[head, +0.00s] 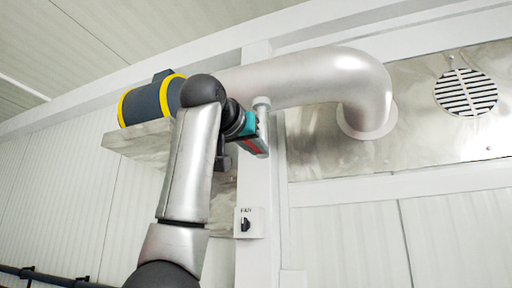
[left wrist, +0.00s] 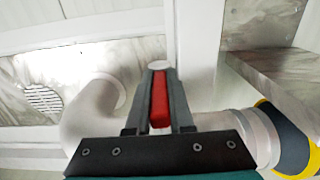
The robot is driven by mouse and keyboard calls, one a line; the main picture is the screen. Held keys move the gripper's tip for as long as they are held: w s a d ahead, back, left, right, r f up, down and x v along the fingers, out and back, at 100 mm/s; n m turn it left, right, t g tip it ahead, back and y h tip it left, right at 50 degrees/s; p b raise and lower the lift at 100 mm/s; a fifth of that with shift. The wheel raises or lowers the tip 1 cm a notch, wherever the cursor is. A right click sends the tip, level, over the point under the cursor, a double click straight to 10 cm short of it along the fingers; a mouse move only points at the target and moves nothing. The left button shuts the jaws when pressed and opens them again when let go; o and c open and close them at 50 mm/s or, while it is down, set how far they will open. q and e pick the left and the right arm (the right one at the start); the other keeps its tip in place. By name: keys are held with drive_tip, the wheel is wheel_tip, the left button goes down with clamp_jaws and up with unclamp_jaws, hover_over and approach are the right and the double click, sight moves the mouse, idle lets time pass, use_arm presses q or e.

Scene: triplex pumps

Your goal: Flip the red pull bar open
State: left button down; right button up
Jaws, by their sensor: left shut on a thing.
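The red pull bar (left wrist: 159,100) shows in the left wrist view, lying lengthwise between the two dark fingers of my left gripper (left wrist: 159,74). The fingers are shut on it, one along each side. In the head view my left gripper (head: 254,146) is high up beside the white post, below the silver pipe. Only a thin red strip (head: 250,145) shows there; the gripper hides most of the bar. My right gripper is in neither view.
The silver pipe (head: 310,78) bends into the wall plate just right of the gripper. A dark blue and yellow cylinder (head: 145,102) sits on a metal shelf (head: 135,145) to its left. A FAN switch (head: 246,223) and a round vent (head: 466,92) are on the wall.

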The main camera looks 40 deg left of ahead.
use_arm(q)
drive_tip(key=shift+d+y, duration=0.1)
drive_tip(key=shift+y, duration=0.2)
idle(0.5)
drive_tip(key=shift+w+d+n+g+y, duration=0.3)
drive_tip(key=shift+d+n+g+y, duration=0.05)
drive_tip(key=shift+n+g+y, duration=1.1)
drive_tip(key=shift+w+d+n+g+y, duration=0.25)
drive_tip(key=shift+d+n+g+y, duration=0.1)
drive_tip(key=shift+n+g+y, duration=1.1)
drive_tip(key=shift+w+d+n+g+y, duration=0.35)
drive_tip(key=shift+n+g+y, duration=0.8)
drive_tip(key=shift+y, duration=0.55)
drive_tip(key=shift+w+d+n+g+y, duration=0.1)
drive_tip(key=shift+w+n+g+y, duration=0.1)
drive_tip(key=shift+n+g+y, duration=0.75)
drive_tip(key=shift+g+h, duration=0.25)
drive_tip(key=shift+g, duration=0.15)
drive_tip(key=c, duration=0.8)
unclamp_jaws()
drive_tip(key=v, duration=1.5)
drive_tip(key=shift+b, duration=0.4)
drive_tip(key=shift+d, duration=0.1)
